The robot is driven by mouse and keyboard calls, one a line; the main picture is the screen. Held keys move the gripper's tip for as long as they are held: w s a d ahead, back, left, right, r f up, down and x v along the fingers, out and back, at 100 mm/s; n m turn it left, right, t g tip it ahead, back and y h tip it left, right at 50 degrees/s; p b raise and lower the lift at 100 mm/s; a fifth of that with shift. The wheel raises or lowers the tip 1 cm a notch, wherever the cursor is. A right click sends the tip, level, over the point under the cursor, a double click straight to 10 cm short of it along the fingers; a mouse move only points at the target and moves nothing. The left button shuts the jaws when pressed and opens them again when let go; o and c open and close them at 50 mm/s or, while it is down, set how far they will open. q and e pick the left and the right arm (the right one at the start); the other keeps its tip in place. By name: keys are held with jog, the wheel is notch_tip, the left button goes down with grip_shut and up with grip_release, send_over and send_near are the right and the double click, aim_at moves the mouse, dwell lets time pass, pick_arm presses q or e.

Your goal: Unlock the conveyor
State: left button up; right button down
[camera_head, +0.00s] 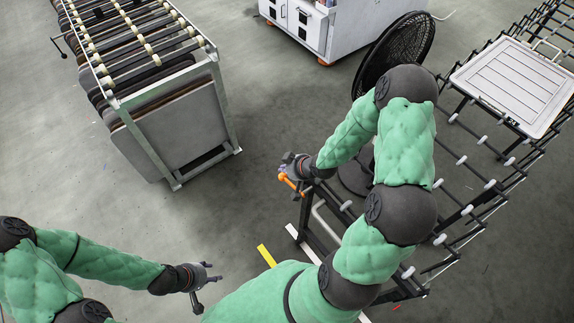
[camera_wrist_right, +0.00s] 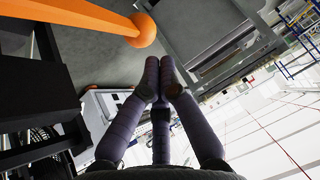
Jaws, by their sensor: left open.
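The conveyor (camera_head: 489,184) runs along the right side of the head view, with a black frame and pale rollers. An orange lever (camera_head: 290,184) stands at its near end, beside my right gripper (camera_head: 286,168). In the right wrist view the orange lever (camera_wrist_right: 85,14) ends in a ball at the upper left. The fingers of my right gripper (camera_wrist_right: 165,67) meet at their tips with nothing between them, apart from the lever in that picture. My left gripper (camera_head: 210,284) is open and empty above the floor at the lower left. My right arm hides part of the conveyor.
A pale panelled tray (camera_head: 515,85) lies on the conveyor. A black fan (camera_head: 397,48) stands behind my right arm. A metal rack of panels (camera_head: 178,128) stands at the upper left, and a white cabinet (camera_head: 350,25) at the top. Floor between the rack and the conveyor is clear.

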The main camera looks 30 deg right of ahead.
jog(key=shift+f, duration=0.35)
jog(key=shift+a+f, duration=0.1)
